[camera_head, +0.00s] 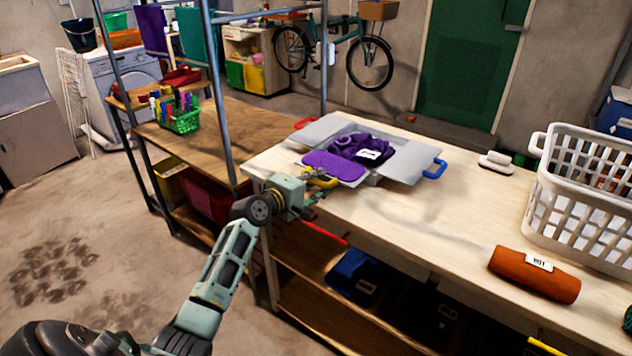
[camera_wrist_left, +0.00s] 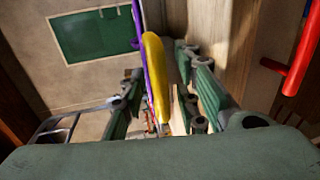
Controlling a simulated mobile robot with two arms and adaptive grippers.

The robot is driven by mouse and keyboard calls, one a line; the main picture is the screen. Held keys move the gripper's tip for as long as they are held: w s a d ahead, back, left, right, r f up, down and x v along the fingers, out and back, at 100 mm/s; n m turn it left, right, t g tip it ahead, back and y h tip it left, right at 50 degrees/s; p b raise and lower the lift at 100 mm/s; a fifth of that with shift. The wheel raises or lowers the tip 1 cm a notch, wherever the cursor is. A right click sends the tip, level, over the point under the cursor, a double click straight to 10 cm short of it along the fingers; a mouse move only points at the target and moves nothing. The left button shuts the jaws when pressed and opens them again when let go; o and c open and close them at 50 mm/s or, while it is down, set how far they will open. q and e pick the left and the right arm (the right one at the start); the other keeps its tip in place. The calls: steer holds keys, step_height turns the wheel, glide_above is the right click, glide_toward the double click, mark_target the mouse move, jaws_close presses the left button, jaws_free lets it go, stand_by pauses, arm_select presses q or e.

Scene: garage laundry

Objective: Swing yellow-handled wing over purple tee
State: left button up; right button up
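The folding board's pale grey panels (camera_head: 411,162) lie on the wooden table. The purple tee (camera_head: 372,147) is bunched on its middle, with a white label. A flat purple part (camera_head: 335,166) spreads over the near-left wing, whose yellow handle (camera_head: 322,181) sticks out toward me. My left gripper (camera_head: 312,186) is at this handle. In the left wrist view, the yellow handle (camera_wrist_left: 156,75) lies between the two fingers of my left gripper (camera_wrist_left: 162,108), with a gap on each side, so the gripper is open around it. The purple edge (camera_wrist_left: 138,35) shows beside it. My right gripper is not in view.
A blue handle (camera_head: 435,169) and a red handle (camera_head: 306,123) belong to other sides of the board. An orange roll (camera_head: 534,274), a brush (camera_head: 496,162) and a white laundry basket (camera_head: 545,200) stand to the right. A metal rack post (camera_head: 219,95) rises left of the board.

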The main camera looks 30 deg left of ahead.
arm_select(q)
jaws_close()
stand_by(0.4)
